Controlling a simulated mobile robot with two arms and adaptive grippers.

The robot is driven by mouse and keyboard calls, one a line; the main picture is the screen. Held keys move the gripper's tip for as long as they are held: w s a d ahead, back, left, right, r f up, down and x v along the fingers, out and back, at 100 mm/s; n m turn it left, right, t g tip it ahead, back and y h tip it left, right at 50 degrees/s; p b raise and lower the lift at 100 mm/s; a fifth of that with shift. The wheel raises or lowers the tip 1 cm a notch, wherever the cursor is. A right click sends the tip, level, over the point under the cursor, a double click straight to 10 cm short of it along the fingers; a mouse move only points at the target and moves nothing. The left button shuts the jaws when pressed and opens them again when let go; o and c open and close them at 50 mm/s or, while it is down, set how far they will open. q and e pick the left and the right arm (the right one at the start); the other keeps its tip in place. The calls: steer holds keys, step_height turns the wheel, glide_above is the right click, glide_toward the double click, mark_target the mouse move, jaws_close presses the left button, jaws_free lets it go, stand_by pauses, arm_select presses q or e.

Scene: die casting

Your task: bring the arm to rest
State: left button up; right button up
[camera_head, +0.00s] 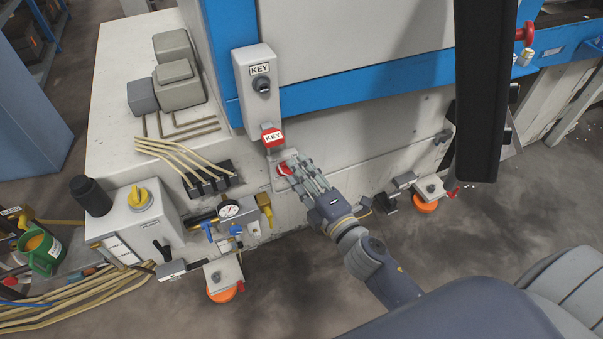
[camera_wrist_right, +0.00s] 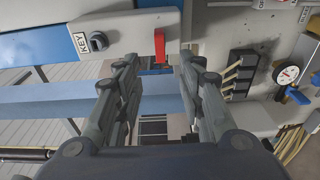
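My right gripper (camera_head: 297,168) reaches up in front of the machine's lower panel, with its arm coming from the lower right. In the right wrist view the two fingers of the gripper (camera_wrist_right: 158,62) stand apart with nothing seen held between them. A red key tag (camera_head: 272,136) marked KEY hangs just above the fingertips; in the right wrist view a red piece (camera_wrist_right: 159,45) shows beyond the finger gap. Another red part (camera_head: 285,169) sits at the fingertips, partly covered; touching or apart, I cannot tell. My left gripper is in neither view.
A grey key switch box (camera_head: 258,90) is fixed to the blue and white machine above the gripper. Yellowish hoses (camera_head: 172,155), a pressure gauge (camera_head: 228,209) and a yellow knob (camera_head: 138,196) are to the left. Floor below is clear.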

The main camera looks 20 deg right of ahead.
steer(key=s+d+f+m+g+h, duration=0.1)
steer(key=s+f+m+g, duration=0.25)
steer(key=f, duration=0.85)
steer(key=s+d+f+m+g+h, duration=0.1)
steer(key=s+d+f+m+g, duration=0.3)
steer(key=f, duration=0.8)
steer(key=s+a+f+m+g, duration=0.15)
steer(key=s+f, duration=0.35)
steer(key=f, duration=0.8)
steer(key=s+f+m+g, duration=0.2)
steer(key=s+f, duration=0.3)
steer(key=s, duration=0.5)
steer(key=s+f+m+g, duration=0.3)
steer(key=s+f, duration=0.3)
steer(key=s, duration=0.4)
steer(key=s+f+m+g, duration=0.2)
steer(key=s+f, duration=0.4)
steer(key=s, duration=0.4)
steer(key=shift+s+d+f+m+g+h, duration=0.25)
steer(key=shift+d+m+g+h, duration=0.2)
steer(key=shift+m, duration=0.25)
steer(key=shift+s, duration=0.1)
